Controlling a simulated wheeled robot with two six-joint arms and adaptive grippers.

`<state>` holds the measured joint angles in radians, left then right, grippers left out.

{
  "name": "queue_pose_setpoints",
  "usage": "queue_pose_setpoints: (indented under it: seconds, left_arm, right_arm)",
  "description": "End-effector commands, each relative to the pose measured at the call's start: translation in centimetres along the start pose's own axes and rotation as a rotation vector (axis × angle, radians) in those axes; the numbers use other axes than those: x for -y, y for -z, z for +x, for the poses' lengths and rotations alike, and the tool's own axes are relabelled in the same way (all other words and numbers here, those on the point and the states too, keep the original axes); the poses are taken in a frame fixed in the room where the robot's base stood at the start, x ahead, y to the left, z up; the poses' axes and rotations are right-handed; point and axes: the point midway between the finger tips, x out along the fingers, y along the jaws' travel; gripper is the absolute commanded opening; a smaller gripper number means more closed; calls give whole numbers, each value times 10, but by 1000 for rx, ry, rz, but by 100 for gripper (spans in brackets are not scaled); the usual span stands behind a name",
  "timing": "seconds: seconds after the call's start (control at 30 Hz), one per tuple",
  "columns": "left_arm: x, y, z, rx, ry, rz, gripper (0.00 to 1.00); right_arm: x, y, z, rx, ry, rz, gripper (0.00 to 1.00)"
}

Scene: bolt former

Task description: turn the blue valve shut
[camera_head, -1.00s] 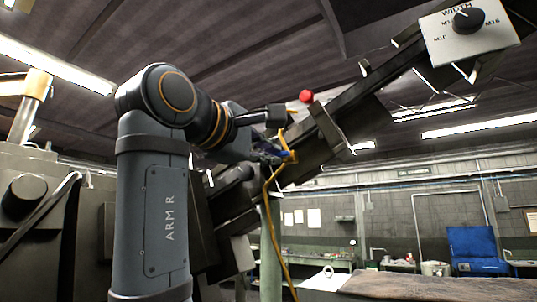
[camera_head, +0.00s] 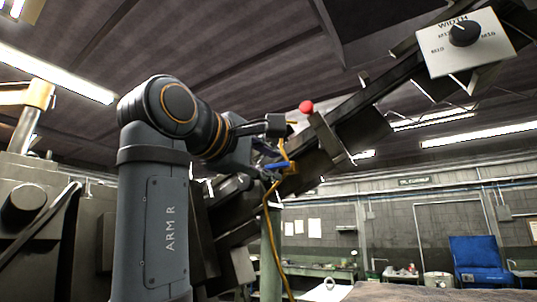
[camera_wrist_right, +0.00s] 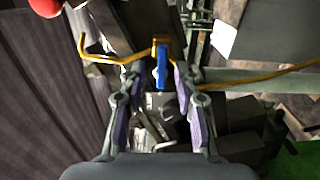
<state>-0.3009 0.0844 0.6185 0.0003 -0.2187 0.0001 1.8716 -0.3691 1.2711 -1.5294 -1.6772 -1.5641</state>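The blue valve handle (camera_head: 275,166) sits on a brass-yellow pipe (camera_head: 271,212) beside the dark sloping chute. In the right wrist view the blue handle (camera_wrist_right: 162,66) is a narrow upright bar between the two fingers of my right gripper (camera_wrist_right: 160,74). The fingers are apart, with a gap on each side of the handle; I see no clear contact. In the head view my right gripper (camera_head: 262,156) reaches the handle from the left, and its fingers are partly hidden by dark parts. My left gripper is not in view.
The dark chute (camera_head: 352,96) slopes up to the right, with a red knob (camera_head: 306,107) and a white WIDTH dial panel (camera_head: 445,54). A dark machine (camera_head: 92,235) stands at left. A blue chair-like object (camera_head: 478,262) and benches are far behind.

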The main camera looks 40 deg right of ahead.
Motion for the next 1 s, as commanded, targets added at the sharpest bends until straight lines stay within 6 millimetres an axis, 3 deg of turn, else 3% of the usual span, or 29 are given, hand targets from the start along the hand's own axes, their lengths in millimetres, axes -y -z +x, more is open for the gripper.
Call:
queue_pose_setpoints:
  seconds: [0.5,0.7,1.0]
  left_arm:
    - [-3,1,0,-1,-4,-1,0]
    - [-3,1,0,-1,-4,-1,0]
    - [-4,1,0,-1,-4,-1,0]
  right_arm:
    - [-82,-2,0,2,-2,-1,32]
    - [-94,-2,0,1,-1,-1,32]
    - [-97,-2,0,1,1,1,32]
